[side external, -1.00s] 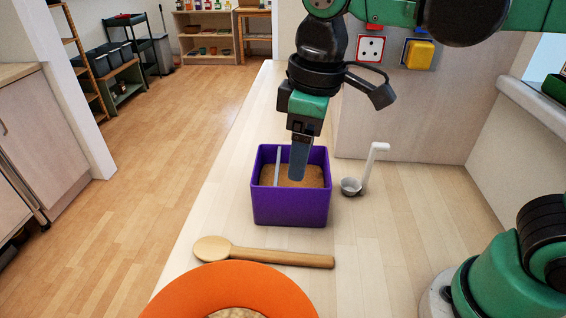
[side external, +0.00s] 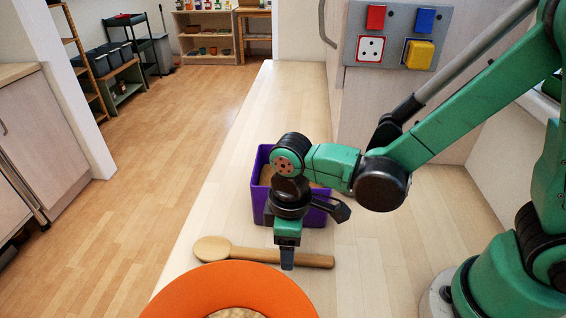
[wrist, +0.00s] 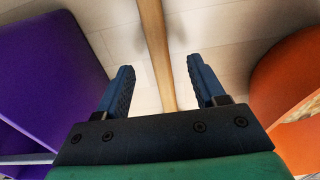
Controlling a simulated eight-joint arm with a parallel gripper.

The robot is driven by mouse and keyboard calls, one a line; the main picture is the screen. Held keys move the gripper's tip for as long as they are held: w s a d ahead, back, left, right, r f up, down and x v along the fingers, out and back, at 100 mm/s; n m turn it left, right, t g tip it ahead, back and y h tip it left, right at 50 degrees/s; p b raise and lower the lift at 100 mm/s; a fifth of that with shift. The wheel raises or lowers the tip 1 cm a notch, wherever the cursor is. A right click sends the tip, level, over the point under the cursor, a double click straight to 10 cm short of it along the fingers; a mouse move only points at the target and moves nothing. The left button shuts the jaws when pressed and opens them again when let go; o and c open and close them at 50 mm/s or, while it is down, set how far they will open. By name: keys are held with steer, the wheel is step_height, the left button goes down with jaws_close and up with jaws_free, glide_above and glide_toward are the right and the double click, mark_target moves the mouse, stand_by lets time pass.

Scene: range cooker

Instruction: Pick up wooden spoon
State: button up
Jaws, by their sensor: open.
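The wooden spoon (side external: 247,254) lies flat on the pale counter, its round bowl to the left and its handle to the right in the side view. My gripper (side external: 287,266) points down over the handle, right of its middle. In the wrist view the handle (wrist: 155,50) runs between the two open fingers of my gripper (wrist: 163,88), with a gap on both sides. The spoon's bowl is out of the wrist view. Nothing is held.
A purple box (side external: 259,176) stands just behind the spoon, partly hidden by my arm; it also fills the left of the wrist view (wrist: 45,65). An orange round dish (side external: 190,295) sits close in front. Free counter lies to the right.

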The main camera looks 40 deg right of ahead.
steer(key=shift+f, duration=1.25)
jaws_close()
